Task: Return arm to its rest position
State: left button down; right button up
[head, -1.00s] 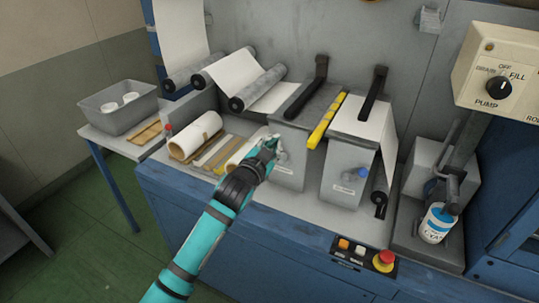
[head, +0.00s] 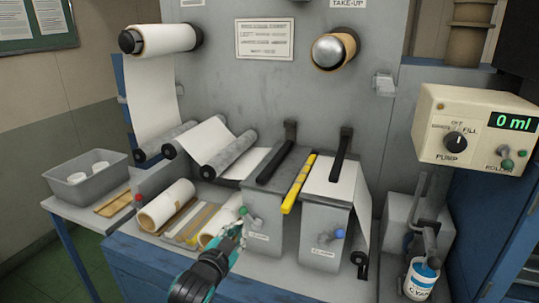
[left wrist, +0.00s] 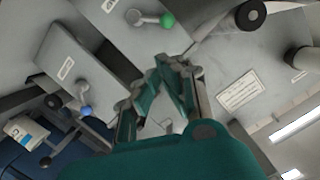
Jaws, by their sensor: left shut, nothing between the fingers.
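My left gripper (head: 232,236) is in front of the lower left side of the left grey tank (head: 264,229), just below the green-knobbed valve (head: 243,211). In the left wrist view its fingers (left wrist: 166,66) come together with nothing between them. The green knob (left wrist: 167,20) shows beyond the fingertips there, apart from them. The second tank (head: 325,240) has a blue-knobbed valve (head: 340,233), also seen in the left wrist view (left wrist: 85,110). My right gripper is not in view.
Paper rolls (head: 166,205) and wooden strips lie left of the tanks. A grey tub (head: 88,180) stands on the side table. A pump control box (head: 470,130) reading 0 ml juts out at the right, above a blue-and-white can (head: 420,280). Black levers top both tanks.

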pick_arm(q)
jog(key=s+a+f+n+g+y, duration=0.1)
jog(key=s+a+f+n+g, duration=0.1)
jog(key=s+f, duration=0.45)
jog(key=s+a+f+n+g+y, duration=0.1)
jog(key=s+a+f+g, duration=0.15)
jog(key=s+f, duration=0.4)
jog(key=s+a+f+n+g+y, duration=0.1)
jog(key=s+a+f+n+g, duration=0.2)
jog(key=s, duration=0.9)
jog(key=s+a+f+g, duration=0.2)
jog(key=s+f+g, duration=0.2)
jog(key=s, duration=0.7)
notch_tip(320, 180, down, 24)
jog(key=s+g, duration=0.1)
jog(key=g, duration=0.1)
jog(key=s+a+f, duration=0.3)
jog(key=s+f, duration=1.4)
jog(key=f, duration=0.1)
jog(key=shift+s+f+g+y, duration=0.15)
jog(key=shift+s+g+y, duration=0.2)
jog(key=shift+g, duration=0.1)
